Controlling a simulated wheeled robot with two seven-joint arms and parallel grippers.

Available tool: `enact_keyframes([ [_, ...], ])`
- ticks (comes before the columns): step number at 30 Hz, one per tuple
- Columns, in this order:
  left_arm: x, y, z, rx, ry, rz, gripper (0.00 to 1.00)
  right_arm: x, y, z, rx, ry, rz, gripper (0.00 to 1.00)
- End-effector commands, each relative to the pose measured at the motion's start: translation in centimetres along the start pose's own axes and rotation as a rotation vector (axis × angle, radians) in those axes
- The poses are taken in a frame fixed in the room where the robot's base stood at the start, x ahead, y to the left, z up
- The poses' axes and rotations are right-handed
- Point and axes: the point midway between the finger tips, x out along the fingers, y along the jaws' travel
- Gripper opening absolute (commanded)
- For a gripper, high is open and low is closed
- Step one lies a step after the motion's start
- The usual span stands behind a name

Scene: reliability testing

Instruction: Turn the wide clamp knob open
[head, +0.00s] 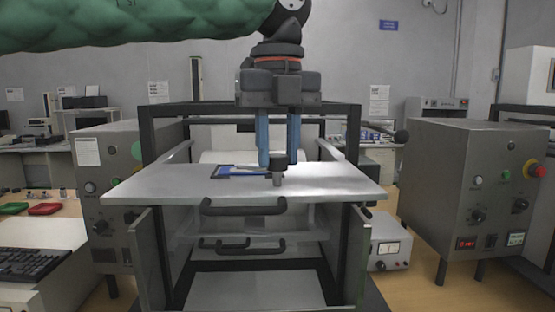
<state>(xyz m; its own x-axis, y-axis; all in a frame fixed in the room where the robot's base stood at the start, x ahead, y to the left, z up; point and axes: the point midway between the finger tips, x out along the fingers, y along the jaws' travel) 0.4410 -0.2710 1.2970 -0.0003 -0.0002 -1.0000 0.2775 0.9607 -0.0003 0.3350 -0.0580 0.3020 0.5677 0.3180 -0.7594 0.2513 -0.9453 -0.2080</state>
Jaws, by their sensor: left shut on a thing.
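The clamp knob (278,159) is a dark cylindrical cap on a grey stem, standing upright near the middle of the pale plate (145,187). My left gripper (279,160) reaches down from above, its two blue fingers on either side of the knob. The fingers are shut on the knob. The knob's turn angle cannot be told from here. My right gripper is not in view.
Grey control cabinets (460,190) flank the frame on both sides.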

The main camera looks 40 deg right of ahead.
Motion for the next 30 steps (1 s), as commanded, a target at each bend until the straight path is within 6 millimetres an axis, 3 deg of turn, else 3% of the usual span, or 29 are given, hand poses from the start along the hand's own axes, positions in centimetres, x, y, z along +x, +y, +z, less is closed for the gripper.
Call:
enact_keyframes([
  [15,0.2,-0.1,0.1,-0.313,-0.002,-0.001,0.06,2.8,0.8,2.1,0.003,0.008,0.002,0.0],
  [30,-0.1,-0.1,0.1,-0.421,-0.001,-0.001,0.06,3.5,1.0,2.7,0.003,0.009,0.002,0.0],
])
